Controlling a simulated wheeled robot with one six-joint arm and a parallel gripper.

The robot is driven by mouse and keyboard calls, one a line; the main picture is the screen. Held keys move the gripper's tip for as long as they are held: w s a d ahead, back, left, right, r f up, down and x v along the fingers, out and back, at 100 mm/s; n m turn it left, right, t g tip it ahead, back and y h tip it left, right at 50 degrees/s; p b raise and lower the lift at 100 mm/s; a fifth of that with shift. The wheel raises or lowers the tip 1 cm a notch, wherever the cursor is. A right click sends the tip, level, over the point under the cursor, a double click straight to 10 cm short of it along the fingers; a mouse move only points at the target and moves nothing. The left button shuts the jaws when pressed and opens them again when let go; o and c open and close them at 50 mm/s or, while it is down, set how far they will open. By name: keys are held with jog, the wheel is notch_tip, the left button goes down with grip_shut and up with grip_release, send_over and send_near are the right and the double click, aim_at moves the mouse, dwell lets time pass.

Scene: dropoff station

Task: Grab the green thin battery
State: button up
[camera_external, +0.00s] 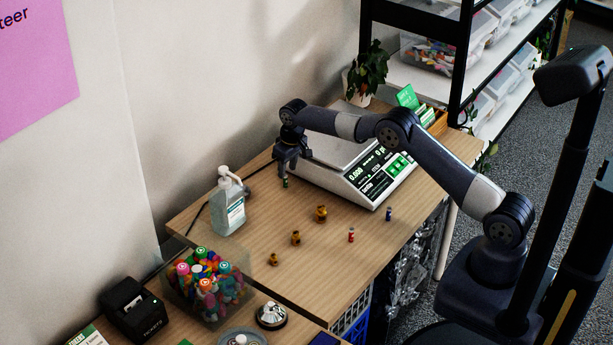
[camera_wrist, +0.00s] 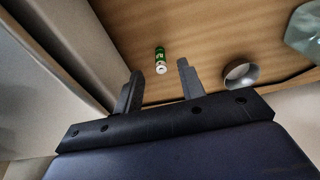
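The green thin battery (camera_external: 285,183) stands on the wooden table, just below my gripper (camera_external: 288,166) in the external view. In the wrist view the battery (camera_wrist: 160,60) is green with a pale end. It lies beyond and between my two fingertips (camera_wrist: 158,72), a little nearer the left one. My gripper is open, and the fingers look apart from the battery. A red battery (camera_external: 351,235) and a blue battery (camera_external: 389,214) stand toward the table's right front.
A white scale (camera_external: 352,180) is close to the right of my gripper. A sanitizer bottle (camera_external: 229,207) stands to the left. Several brass weights (camera_external: 321,214) stand mid-table. Bare wood (camera_external: 265,225) lies between.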

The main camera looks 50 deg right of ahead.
aim_at(285, 187)
jog(key=f, duration=0.2)
jog(key=w+f+p, duration=0.1)
jog(key=f, duration=0.1)
jog(key=shift+f, duration=0.4)
grip_shut()
